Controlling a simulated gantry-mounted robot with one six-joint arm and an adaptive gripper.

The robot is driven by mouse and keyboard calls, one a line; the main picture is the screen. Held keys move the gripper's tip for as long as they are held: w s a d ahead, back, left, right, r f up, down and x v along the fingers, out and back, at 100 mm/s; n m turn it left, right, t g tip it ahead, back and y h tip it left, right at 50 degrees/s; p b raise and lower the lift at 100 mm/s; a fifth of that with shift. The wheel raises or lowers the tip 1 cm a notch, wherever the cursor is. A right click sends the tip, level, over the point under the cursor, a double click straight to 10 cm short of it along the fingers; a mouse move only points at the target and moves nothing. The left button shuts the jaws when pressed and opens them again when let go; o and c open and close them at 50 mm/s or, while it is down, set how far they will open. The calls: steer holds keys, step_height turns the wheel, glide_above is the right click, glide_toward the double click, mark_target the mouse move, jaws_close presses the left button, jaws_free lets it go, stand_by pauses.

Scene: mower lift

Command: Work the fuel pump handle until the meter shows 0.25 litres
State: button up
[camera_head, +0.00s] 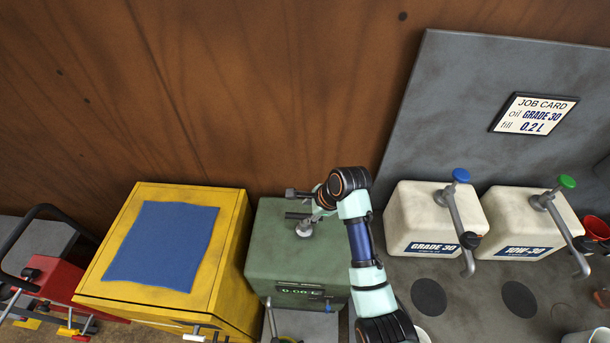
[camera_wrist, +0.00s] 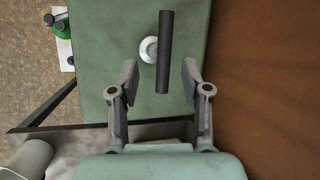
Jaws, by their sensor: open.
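The green fuel pump box (camera_head: 275,248) stands in the middle of the head view, with a meter (camera_head: 298,290) on its front whose digits look like 0.00, though the last part is hard to read. The pump handle is a dark horizontal bar (camera_wrist: 164,55) on a pale round post on the box top. My gripper (camera_wrist: 160,77) is open in the wrist view, its two fingers on either side of the bar's lower end. I cannot tell whether either finger touches it. In the head view my gripper (camera_head: 298,206) is over the box top, partly hidden by my wrist.
A yellow cabinet (camera_head: 228,250) with a blue cloth (camera_head: 160,245) stands to the left. Two white oil containers (camera_head: 420,212) with pump levers stand to the right on a grey bench. A brown wall (camera_head: 250,90) is close behind the box. A red machine (camera_head: 50,285) is at far left.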

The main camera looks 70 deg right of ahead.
mark_target(304, 216)
steer(key=shift+m, duration=0.6)
steer(key=x, duration=0.4)
steer(key=s+d+b+x, duration=0.1)
steer(key=x, duration=0.2)
steer(key=shift+f, duration=0.15)
steer(key=shift+d, duration=0.1)
jaws_close()
